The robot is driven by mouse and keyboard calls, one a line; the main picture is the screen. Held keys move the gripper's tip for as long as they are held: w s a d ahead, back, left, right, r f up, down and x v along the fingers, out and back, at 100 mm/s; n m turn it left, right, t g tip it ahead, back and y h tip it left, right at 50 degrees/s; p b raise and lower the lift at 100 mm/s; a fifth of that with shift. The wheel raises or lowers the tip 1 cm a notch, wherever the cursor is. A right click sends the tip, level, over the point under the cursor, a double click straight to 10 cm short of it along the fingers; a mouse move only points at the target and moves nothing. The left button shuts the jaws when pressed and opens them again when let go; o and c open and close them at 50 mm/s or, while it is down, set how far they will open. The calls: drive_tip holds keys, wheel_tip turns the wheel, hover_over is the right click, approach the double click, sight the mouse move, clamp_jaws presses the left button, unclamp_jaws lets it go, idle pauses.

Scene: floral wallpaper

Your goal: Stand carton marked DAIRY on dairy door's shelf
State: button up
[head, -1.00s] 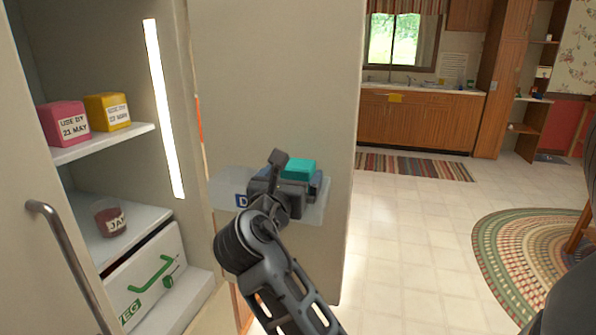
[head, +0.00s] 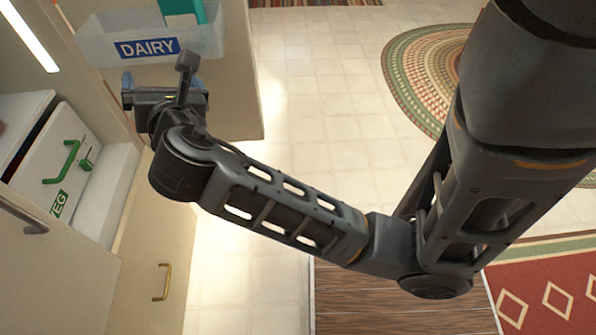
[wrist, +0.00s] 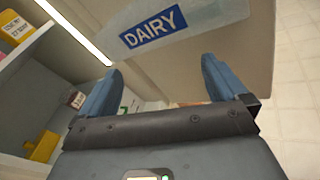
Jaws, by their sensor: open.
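The teal carton (head: 181,10) is in the clear bin (head: 205,48) on the open door, at the top of the head view. Its top is cut off by the frame, and no lettering on it can be read. The bin carries a blue DAIRY label (head: 148,48) and also shows in the wrist view (wrist: 205,22). My gripper (head: 163,85) is in front of and below the bin, apart from the carton. In the wrist view my gripper (wrist: 160,72) has its blue fingers spread, with nothing between them.
A VEG drawer (head: 62,160) with a green handle is in the fridge at the left. A jar (wrist: 75,99) and a yellow box (wrist: 14,27) show in the wrist view. A metal handle (head: 161,282) is on a lower panel. Tiled floor (head: 325,110) is clear to the right.

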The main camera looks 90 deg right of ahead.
drive_tip(key=s+a+f+m+t+y, duration=0.3)
drive_tip(key=s+a+f+y, duration=0.15)
drive_tip(key=a, duration=0.25)
drive_tip(key=s+a+f+m+t+y, duration=0.2)
drive_tip(key=s+a+f+y, duration=0.1)
drive_tip(key=a+f+y, duration=0.4)
drive_tip(key=s+a+r+m+t+y, duration=0.1)
drive_tip(key=s+a+r+m, duration=0.1)
drive_tip(key=s+a+m, duration=0.2)
drive_tip(key=s+a+r+m+t+y, duration=0.1)
drive_tip(key=s+a+r+m+y, duration=0.1)
drive_tip(key=s+m, duration=0.8)
drive_tip(key=shift+s+a+r, duration=0.7)
drive_tip(key=shift+a+r, duration=0.05)
drive_tip(key=shift+a, duration=0.3)
drive_tip(key=shift+c, duration=0.5)
